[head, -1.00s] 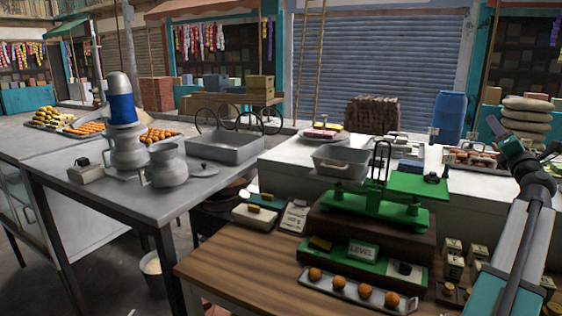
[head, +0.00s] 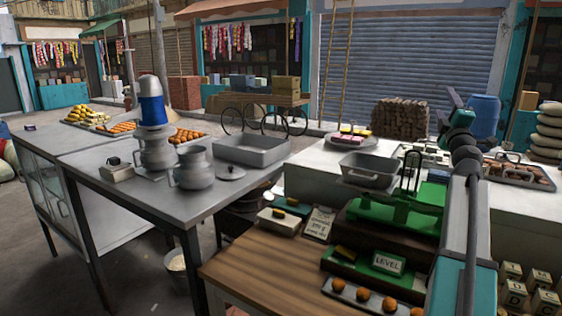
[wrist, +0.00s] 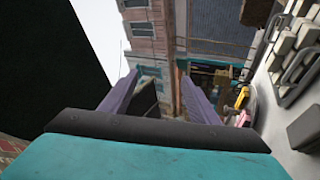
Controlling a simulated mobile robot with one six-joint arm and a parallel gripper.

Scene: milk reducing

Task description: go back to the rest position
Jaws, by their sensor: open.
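My gripper (wrist: 158,85) shows in the wrist view with two purple fingers spread apart and nothing between them. Behind the fingers are building fronts and sky, so it points out over the street at a tilted angle. In the head view my arm rises at the right, past the green balance scale (head: 398,212), and bends near the top. Its end is small and dark there, and the fingers cannot be made out.
A metal table (head: 120,192) at the left holds jugs (head: 192,168) and a grey tray (head: 250,150). A wooden counter (head: 262,270) holds the scale and a tray of brown balls (head: 364,294). A white counter (head: 312,180) holds a grey pan (head: 368,170). The air above the street is clear.

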